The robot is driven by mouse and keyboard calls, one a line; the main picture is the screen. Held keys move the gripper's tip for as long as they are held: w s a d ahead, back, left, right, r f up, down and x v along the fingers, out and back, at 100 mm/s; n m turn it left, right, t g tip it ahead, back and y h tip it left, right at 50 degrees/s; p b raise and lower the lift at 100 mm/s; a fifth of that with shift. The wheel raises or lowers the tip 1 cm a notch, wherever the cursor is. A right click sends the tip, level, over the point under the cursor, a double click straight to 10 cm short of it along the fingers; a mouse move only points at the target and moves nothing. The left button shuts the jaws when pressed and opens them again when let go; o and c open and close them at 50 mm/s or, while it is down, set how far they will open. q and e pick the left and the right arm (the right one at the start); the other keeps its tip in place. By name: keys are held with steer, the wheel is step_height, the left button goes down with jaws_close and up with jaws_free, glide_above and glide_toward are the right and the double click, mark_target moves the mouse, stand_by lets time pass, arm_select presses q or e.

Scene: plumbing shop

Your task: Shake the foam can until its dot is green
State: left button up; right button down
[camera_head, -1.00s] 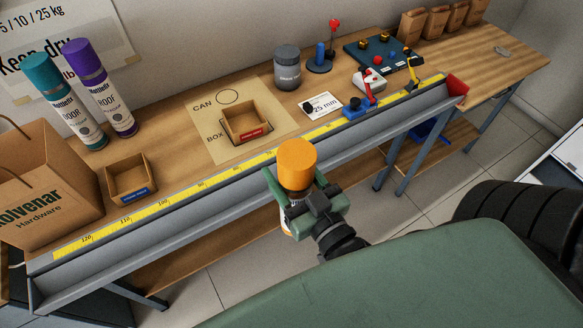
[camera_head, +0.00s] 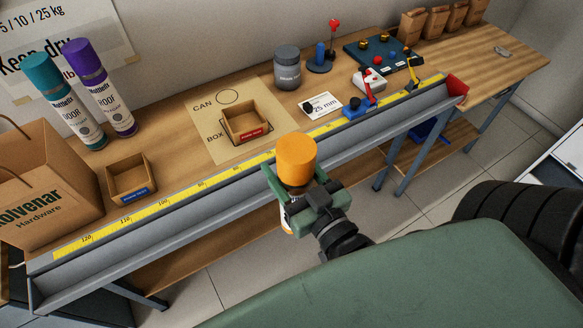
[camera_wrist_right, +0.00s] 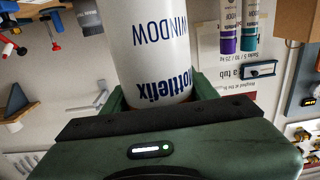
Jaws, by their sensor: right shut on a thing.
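My right gripper (camera_head: 300,194) is shut on a foam can with an orange cap (camera_head: 296,159). It holds the can in the air in front of the bench's front edge, cap toward the head camera. In the right wrist view the can's white body (camera_wrist_right: 155,45) shows the dark word WINDOW and a brand name, between the green fingers. No dot shows on the visible side of the can, so its colour cannot be told. Two other cans, one teal (camera_head: 61,102) and one purple (camera_head: 100,90), stand at the back left of the bench. My left gripper is not in view.
A mat (camera_head: 203,147) marked CAN and BOX carries a small cardboard box (camera_head: 246,121). Another box (camera_head: 131,180) and a paper bag (camera_head: 48,195) stand left. A yellow ruler (camera_head: 190,188) runs along the front. A grey tub (camera_head: 287,68) stands behind.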

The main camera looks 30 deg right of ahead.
steer(key=shift+w+d+r, duration=0.1)
step_height(320, 180, down, 9)
step_height(320, 180, up, 9)
stand_by(1.5)
stand_by(0.4)
